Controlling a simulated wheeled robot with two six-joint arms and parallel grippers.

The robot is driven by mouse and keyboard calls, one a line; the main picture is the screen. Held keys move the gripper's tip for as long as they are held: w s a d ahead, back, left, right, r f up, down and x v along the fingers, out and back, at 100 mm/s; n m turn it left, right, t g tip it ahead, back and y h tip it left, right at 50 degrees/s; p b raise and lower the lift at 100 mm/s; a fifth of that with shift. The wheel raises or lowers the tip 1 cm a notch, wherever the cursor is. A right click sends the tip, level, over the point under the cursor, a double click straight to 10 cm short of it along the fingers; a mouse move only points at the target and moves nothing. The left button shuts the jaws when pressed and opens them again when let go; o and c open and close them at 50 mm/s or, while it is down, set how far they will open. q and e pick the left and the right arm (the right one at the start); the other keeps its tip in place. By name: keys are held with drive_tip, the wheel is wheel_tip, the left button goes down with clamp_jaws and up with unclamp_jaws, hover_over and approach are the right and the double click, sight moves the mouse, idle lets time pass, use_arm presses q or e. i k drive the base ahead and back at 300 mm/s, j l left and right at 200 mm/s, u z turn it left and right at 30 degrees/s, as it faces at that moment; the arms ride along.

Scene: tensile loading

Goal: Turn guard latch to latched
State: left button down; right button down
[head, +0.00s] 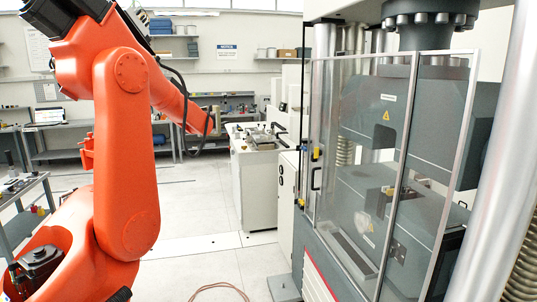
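The testing machine's clear guard (345,200) stands at the right with its metal frame around the grey grips. A small yellow and black fitting (316,153) sits on the guard's left edge, with a black handle (315,179) just below it. The fitting may be the guard latch, but it is too small to tell its position. The guard panels look closed across the front. Neither of my grippers shows in the head view.
A large orange arm (125,150) fills the left; I cannot tell whether it is mine. A white cabinet (255,180) stands left of the machine, and benches line the back wall. The floor (190,215) between is mostly clear, with a thin cable (220,286) in front.

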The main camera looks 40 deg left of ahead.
sight(318, 152)
drive_tip(key=u, duration=0.85)
drive_tip(key=i+j+u, duration=0.1)
drive_tip(key=i+u, duration=0.3)
drive_tip(key=i, duration=0.75)
drive_tip(key=i+z, duration=0.25)
drive_tip(key=i, duration=0.15)
drive_tip(key=i+j+z, duration=0.55)
drive_tip(key=i, duration=0.25)
